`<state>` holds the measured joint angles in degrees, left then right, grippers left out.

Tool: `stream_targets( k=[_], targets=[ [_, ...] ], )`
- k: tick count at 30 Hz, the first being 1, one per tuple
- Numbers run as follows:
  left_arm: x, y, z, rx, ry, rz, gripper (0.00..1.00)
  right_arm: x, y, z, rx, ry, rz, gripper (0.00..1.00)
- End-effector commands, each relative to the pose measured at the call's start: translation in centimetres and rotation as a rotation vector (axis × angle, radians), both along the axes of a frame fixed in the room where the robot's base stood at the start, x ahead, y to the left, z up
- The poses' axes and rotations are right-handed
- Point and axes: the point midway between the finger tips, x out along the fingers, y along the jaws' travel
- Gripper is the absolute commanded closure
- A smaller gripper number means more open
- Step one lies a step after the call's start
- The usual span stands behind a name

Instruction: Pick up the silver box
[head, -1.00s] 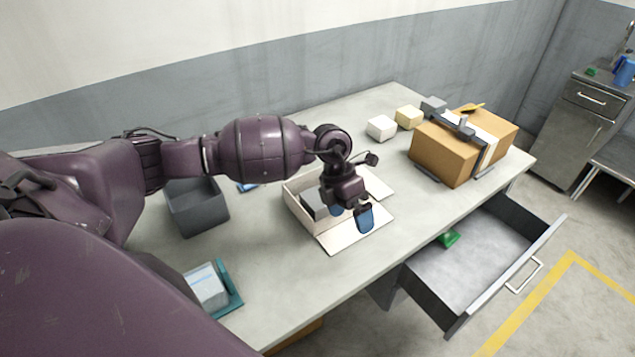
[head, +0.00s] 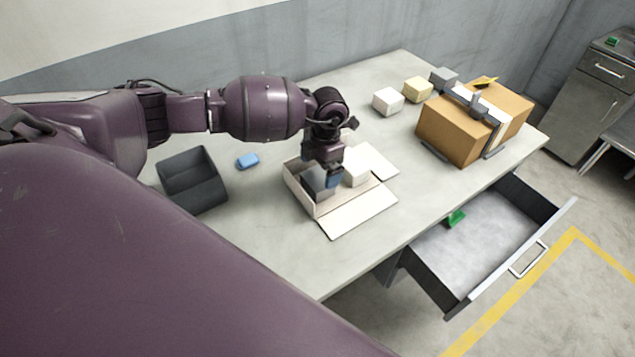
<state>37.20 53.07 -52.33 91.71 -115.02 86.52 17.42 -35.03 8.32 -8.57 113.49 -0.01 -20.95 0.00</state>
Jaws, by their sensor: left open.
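A grey, silver-looking box (head: 314,183) sits inside an open cream carton (head: 301,201) with its flaps folded out, near the middle of the table. My left gripper (head: 324,178) is open and points down into the carton, over the grey box. A blue fingertip pad shows at the box's right side. The gripper hides part of the box, and I cannot tell whether the fingers touch it. A white block (head: 356,172) shows to the right of the gripper at the carton. My right gripper is not in view.
A dark grey bin (head: 191,186) and a blue item (head: 247,161) stand left of the carton. White (head: 387,101), pale yellow (head: 418,89) and grey (head: 443,78) blocks stand at the back. A brown box (head: 455,134) is at right. An open drawer (head: 480,245) juts out in front.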

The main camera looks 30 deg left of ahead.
Motion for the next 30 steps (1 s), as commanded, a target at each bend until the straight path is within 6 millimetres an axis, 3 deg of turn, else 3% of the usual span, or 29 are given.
stream_targets(
  k=[10, 20, 28, 30],
  targets=[
    [-0.3, 0.4, -4.2, -0.001, 0.002, 0.001, 0.00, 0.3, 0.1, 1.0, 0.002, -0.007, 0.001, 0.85],
    [-0.4, 0.5, -4.9, -0.001, 0.001, 0.000, 0.00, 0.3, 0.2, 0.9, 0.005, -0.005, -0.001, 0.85],
    [-0.4, 0.5, -4.9, -0.001, 0.000, 0.000, 0.38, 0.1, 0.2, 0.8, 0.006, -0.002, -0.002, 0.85],
    [-0.4, 0.5, -4.9, -0.001, 0.000, 0.000, 0.41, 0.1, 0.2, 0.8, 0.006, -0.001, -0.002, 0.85]
  ],
)
